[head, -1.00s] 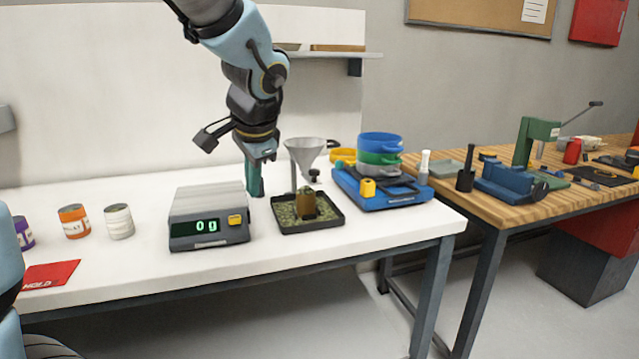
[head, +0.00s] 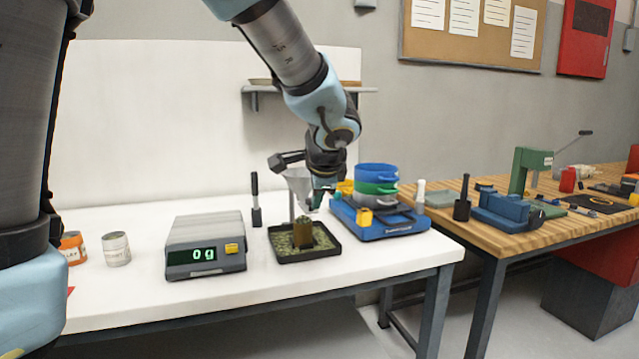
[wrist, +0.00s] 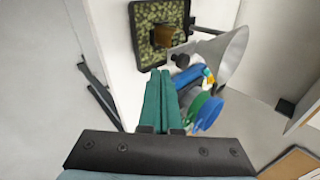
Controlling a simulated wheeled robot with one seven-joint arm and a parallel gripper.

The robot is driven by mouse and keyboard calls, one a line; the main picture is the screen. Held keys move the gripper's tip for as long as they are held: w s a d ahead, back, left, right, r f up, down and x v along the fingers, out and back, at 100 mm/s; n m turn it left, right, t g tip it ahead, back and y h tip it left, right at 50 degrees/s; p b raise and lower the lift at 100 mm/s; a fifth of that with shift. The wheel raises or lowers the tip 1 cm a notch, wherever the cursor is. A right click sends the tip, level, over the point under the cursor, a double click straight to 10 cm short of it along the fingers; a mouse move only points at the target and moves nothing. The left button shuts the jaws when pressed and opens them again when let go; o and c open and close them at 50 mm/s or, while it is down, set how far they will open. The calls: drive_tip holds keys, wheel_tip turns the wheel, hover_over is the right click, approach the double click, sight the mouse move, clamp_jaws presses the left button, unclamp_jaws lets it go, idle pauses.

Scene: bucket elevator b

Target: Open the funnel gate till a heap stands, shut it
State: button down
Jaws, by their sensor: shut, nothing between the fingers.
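A grey metal funnel (head: 298,182) stands on a stand above a black tray (head: 337,251) lined with speckled green material. In the wrist view the funnel (wrist: 228,52) is right of my fingers, with a dark knob (wrist: 180,60) by its narrow end. A brown cup (head: 303,233) stands in the tray under the funnel; its top looks greenish, but I cannot tell whether a heap stands on it. My gripper (head: 318,198) is shut and empty, just right of the funnel in the head view. Its teal fingers (wrist: 166,85) lie together, apart from the knob. The gate's position is not clear.
A scale (head: 205,247) reading 0 g stands left of the tray. A blue base (head: 378,222) with stacked coloured sieves (head: 377,180) is close on the right. A black-handled tool (head: 256,200) stands behind the tray.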

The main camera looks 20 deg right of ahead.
sight(310, 200)
drive_tip(key=shift+w+d+f+p, duration=0.2)
drive_tip(key=shift+w+p, duration=0.1)
drive_tip(key=shift+w, duration=0.4)
drive_tip(key=shift+w+d+f+p, duration=0.2)
drive_tip(key=shift+w+f+p, duration=0.05)
drive_tip(key=shift+w, duration=0.5)
drive_tip(key=shift+w+d+f+p, duration=0.2)
drive_tip(key=shift+w+p, duration=0.1)
drive_tip(key=shift+w, duration=0.4)
drive_tip(key=shift+w+d, duration=0.15)
drive_tip(key=shift+w, duration=1.1)
drive_tip(key=shift+s, duration=0.1)
